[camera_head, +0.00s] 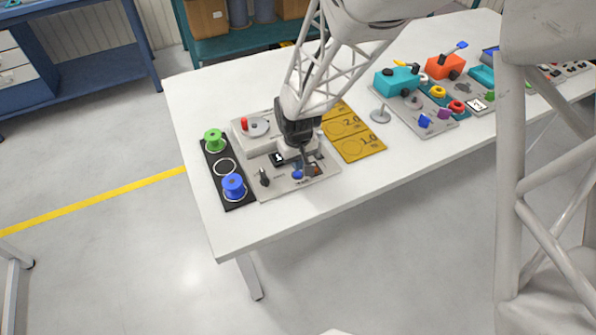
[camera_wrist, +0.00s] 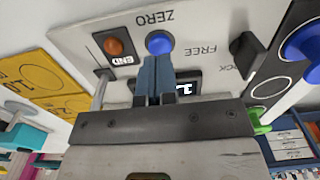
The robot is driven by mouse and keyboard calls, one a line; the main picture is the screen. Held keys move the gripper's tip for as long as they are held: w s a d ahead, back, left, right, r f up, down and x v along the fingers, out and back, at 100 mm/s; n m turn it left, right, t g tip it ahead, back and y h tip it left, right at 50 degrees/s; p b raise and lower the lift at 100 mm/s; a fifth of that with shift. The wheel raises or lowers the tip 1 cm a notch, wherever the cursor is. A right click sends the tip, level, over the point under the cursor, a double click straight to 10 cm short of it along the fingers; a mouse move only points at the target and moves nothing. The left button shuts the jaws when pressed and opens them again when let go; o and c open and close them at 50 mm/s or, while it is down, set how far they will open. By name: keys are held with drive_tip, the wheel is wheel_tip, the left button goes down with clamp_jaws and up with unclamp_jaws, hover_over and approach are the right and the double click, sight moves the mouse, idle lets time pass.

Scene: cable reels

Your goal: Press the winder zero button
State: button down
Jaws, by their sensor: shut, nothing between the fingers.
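The winder (camera_head: 275,187) is a light grey panel unit near the left end of the white table. In the wrist view its blue button (camera_wrist: 160,43) sits beside the printed word ZERO. The blue button also shows in the head view (camera_head: 297,175), close to my fingertips. My gripper (camera_wrist: 155,60) is shut and empty, pointing down at the panel (camera_wrist: 203,25). Its fingertips overlap the near edge of the button in the wrist view; I cannot tell whether they touch it.
A dark lever (camera_wrist: 247,50) by FREE is to the right. A black strip holds a green reel (camera_head: 214,140) and a blue reel (camera_head: 234,186). A yellow board (camera_head: 352,135) lies right of the winder.

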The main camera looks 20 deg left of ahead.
drive_tip(key=shift+f, duration=1.25)
drive_tip(key=shift+r, duration=3.5)
